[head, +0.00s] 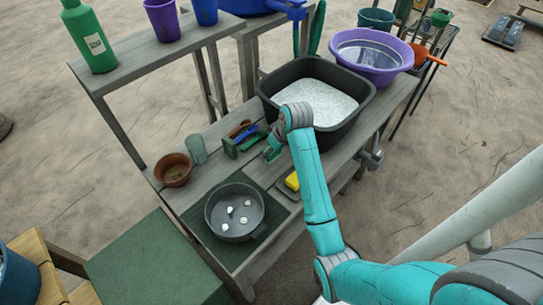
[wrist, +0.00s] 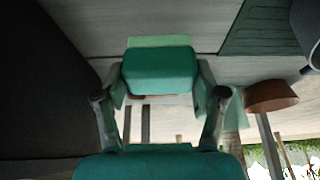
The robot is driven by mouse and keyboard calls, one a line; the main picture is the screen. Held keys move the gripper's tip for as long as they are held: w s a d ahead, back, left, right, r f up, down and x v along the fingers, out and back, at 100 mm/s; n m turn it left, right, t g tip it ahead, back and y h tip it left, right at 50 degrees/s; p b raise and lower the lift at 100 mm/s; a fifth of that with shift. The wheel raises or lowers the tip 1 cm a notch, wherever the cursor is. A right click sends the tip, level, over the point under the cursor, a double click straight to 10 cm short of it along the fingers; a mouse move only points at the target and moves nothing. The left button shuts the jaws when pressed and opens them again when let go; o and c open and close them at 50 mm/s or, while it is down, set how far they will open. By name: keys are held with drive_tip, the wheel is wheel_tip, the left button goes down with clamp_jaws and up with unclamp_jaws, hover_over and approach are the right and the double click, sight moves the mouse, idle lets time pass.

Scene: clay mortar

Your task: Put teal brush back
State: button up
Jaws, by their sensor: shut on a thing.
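The teal brush (wrist: 160,70) shows in the wrist view as a teal block with a paler green strip along its far edge. My gripper (wrist: 160,82) is shut on it, one finger at each side. In the head view my gripper (head: 270,154) is just right of a small green rack (head: 231,149), near the black tub. The rack holds a brown-handled brush (head: 239,128) and a blue brush (head: 246,133). My wrist hides most of the held brush in the head view, and I cannot tell whether it touches the rack.
The black tub (head: 265,85) of pale material stands behind my wrist. A yellow sponge (head: 292,181) lies at the bench's front. A grey pan (head: 211,222), terracotta pot (head: 174,176) and greenish glass (head: 197,149) stand left. A raised shelf (head: 135,58) carries a bottle and cups.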

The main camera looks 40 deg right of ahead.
sight(272, 156)
drive_tip(key=shift+f, duration=1.85)
drive_tip(key=shift+f, duration=0.1)
drive_tip(key=o, duration=1.1)
drive_tip(key=v, duration=1.2)
drive_tip(key=shift+s, duration=0.1)
